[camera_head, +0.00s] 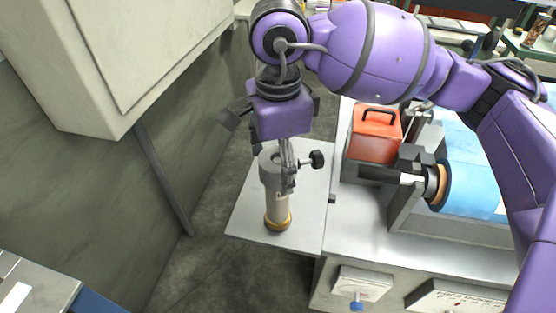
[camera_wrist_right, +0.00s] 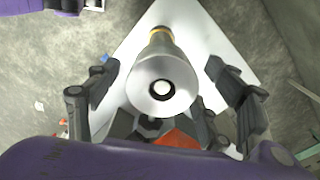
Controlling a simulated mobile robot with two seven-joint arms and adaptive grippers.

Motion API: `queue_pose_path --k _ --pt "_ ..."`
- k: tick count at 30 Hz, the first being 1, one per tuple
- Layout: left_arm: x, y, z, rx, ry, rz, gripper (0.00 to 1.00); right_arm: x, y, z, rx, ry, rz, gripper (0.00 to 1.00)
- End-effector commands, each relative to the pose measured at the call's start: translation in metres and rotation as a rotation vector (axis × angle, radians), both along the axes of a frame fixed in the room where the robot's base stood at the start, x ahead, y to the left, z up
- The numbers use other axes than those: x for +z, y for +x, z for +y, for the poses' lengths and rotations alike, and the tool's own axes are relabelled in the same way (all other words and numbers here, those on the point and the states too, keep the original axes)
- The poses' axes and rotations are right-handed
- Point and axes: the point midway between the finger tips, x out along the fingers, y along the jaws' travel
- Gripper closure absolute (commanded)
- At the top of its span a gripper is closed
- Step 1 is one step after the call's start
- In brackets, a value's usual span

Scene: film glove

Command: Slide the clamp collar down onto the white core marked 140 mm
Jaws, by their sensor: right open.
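My right gripper (camera_head: 284,163) points down over the collar. Its fingers (camera_wrist_right: 163,69) are open, one to each side of it; contact cannot be told. My left gripper is not in view.
The core stands on a light metal plate (camera_head: 245,218) beside a bench. To the right are a red box (camera_head: 376,136) with a black handle and a roller (camera_head: 440,186) with blue film (camera_head: 474,183). A pale cabinet (camera_head: 125,60) hangs at upper left.

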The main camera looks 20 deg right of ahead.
Motion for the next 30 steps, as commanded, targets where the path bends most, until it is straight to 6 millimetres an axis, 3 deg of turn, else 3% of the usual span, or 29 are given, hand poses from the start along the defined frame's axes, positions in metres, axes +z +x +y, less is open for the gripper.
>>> queue_pose_path --k 8,21,30 --pt "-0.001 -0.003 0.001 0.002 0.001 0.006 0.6 0.006 0.0 0.0 0.0 0.0 0.0 0.26" --pt "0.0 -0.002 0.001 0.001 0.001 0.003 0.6 0.091 0.001 0.0 0.001 0.001 -0.003 0.26" --pt "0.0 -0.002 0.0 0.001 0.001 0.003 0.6 0.119 0.0 0.0 0.0 0.0 0.0 0.26"
